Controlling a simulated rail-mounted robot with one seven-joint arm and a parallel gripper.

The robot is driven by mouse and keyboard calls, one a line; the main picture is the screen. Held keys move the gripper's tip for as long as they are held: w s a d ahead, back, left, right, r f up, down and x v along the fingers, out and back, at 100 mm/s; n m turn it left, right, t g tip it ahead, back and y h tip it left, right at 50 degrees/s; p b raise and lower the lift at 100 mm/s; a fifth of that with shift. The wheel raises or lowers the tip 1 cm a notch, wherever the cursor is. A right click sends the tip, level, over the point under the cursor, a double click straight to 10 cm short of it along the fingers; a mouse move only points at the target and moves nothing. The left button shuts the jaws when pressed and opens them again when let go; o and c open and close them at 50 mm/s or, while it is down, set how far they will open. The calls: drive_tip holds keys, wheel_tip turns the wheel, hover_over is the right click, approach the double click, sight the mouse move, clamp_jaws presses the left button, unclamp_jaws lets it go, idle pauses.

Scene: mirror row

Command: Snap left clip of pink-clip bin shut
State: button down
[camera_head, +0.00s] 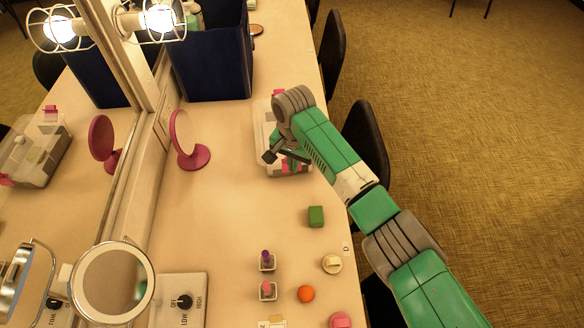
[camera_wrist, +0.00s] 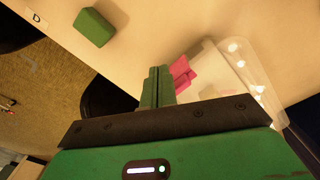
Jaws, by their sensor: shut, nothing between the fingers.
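The pink-clip bin (camera_head: 262,122) is a clear, lidded box on the counter, partly hidden behind my arm. One pink clip (camera_head: 292,164) shows at its near end and a little pink shows at its far end. In the wrist view the bin (camera_wrist: 240,82) lies right of my fingers, with a pink clip (camera_wrist: 182,74) at its edge. This clip stands out from the bin wall. My gripper (camera_head: 272,155) is shut and empty at the bin's near end. Its fingertips (camera_wrist: 158,82) are close beside the clip; I cannot tell if they touch.
A green block (camera_head: 316,216) lies nearer on the counter. A pink round mirror (camera_head: 186,140) stands left of the bin, and a dark blue box (camera_head: 212,60) stands behind. The wall mirror at left repeats these things. Chairs (camera_head: 366,140) line the right edge.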

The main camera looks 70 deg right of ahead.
drive_tip(key=r+p, duration=0.1)
drive_tip(key=p, duration=0.1)
drive_tip(key=r+p, duration=0.3)
drive_tip(key=r, duration=0.1)
drive_tip(key=shift+s+a+p, duration=0.25)
drive_tip(key=shift+a+p, duration=0.15)
